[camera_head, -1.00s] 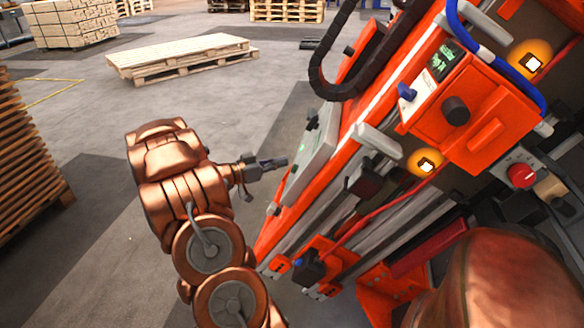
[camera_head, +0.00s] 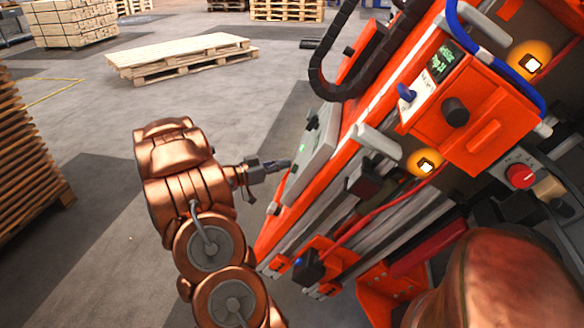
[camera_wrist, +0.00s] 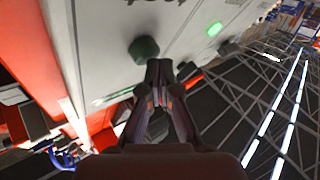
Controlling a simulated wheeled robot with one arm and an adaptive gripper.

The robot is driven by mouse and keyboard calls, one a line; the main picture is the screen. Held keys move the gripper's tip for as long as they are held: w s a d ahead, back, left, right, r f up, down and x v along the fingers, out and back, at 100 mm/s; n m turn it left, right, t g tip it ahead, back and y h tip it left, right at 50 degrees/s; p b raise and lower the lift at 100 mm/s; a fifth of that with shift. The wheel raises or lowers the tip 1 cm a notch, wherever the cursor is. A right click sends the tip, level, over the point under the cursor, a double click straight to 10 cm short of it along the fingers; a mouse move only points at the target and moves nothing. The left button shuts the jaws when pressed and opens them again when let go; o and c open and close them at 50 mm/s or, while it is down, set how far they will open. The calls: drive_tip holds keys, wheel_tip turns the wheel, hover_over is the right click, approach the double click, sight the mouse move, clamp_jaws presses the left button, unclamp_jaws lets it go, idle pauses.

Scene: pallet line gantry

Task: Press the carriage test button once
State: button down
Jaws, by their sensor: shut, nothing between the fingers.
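A pale grey control panel (camera_head: 314,145) is mounted on the side of the orange gantry. In the wrist view the panel face (camera_wrist: 110,45) carries a dark round button (camera_wrist: 143,49), a second dark knob (camera_wrist: 187,70) and a lit green lamp (camera_wrist: 214,29). I cannot read which one is the carriage test button. My gripper (camera_head: 287,164) is shut and empty, pointing at the panel's lower left part. In the wrist view its fingertips (camera_wrist: 159,66) overlap the area just below and right of the dark round button; I cannot tell whether they touch the panel.
The orange gantry (camera_head: 480,110) fills the right, with a black cable chain (camera_head: 318,75), a blue hose and glowing lamps. Wooden pallets (camera_head: 185,57) lie on the floor behind, and a pallet stack (camera_head: 25,150) stands at left. The floor between is clear.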

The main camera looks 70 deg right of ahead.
drive_tip(key=shift+s+f, duration=0.2)
drive_tip(key=shift+s, duration=0.15)
idle(0.7)
drive_tip(key=shift+r, duration=0.1)
drive_tip(key=shift+w+r+p, duration=0.35)
drive_tip(key=shift+w+p, duration=0.5)
drive_tip(key=shift+p, duration=0.2)
drive_tip(key=shift+w+a+r+p, duration=0.1)
drive_tip(key=shift+w+r+p, duration=0.3)
drive_tip(key=shift+w+p, duration=0.35)
drive_tip(key=shift+w+a+r+p, duration=0.1)
drive_tip(key=shift+w+r+p, duration=0.25)
drive_tip(key=shift+w+p, duration=0.4)
drive_tip(key=shift+w+a+r+p, duration=0.1)
drive_tip(key=shift+w+r+p, duration=0.3)
drive_tip(key=shift+w+p, duration=0.3)
